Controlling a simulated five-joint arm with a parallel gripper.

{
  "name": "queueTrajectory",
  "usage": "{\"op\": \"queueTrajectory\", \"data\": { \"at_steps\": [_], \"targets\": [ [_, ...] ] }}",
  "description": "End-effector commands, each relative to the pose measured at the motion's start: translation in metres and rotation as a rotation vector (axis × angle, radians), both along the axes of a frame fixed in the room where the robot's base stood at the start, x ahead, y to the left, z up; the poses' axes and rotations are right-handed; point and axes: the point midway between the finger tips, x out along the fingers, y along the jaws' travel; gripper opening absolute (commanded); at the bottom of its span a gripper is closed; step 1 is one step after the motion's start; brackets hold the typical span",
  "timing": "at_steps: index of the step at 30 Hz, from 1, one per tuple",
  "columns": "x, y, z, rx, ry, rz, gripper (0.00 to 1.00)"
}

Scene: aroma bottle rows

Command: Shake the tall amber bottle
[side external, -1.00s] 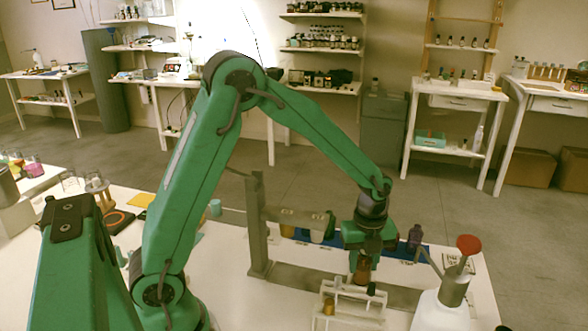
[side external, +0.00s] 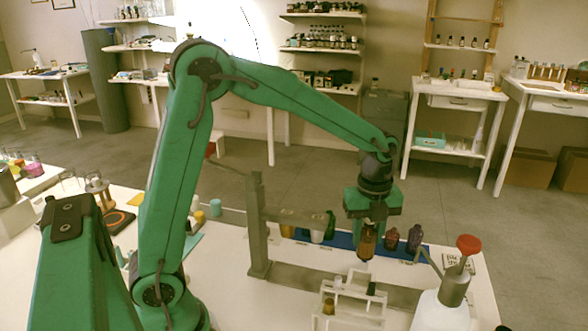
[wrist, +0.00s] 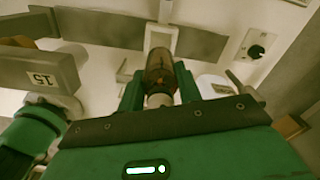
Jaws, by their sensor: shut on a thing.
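My gripper (side external: 368,226) is shut on the tall amber bottle (side external: 366,244). The bottle hangs upright below the jaws, above the white rack. In the wrist view the amber bottle (wrist: 160,69) sits between the two green fingers, with its pale neck toward the camera. Its upper part is hidden by the jaws in the side view.
A white rack (side external: 352,297) with small bottles stands below my gripper. A blue strip (side external: 342,240) holding several bottles lies behind it. A metal post (side external: 257,225) with a crossbar stands to the left.

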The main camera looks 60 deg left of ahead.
Motion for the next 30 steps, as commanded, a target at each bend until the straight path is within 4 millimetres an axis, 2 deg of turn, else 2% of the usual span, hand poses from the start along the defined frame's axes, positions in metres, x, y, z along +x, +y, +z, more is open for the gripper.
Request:
{"op": "queueTrajectory", "data": {
  "at_steps": [11, 30],
  "targets": [
    [0.000, 0.000, 0.003, 0.000, -0.001, 0.000, 0.08],
    [0.001, 0.000, 0.047, 0.000, -0.003, 0.000, 0.08]
  ]
}}
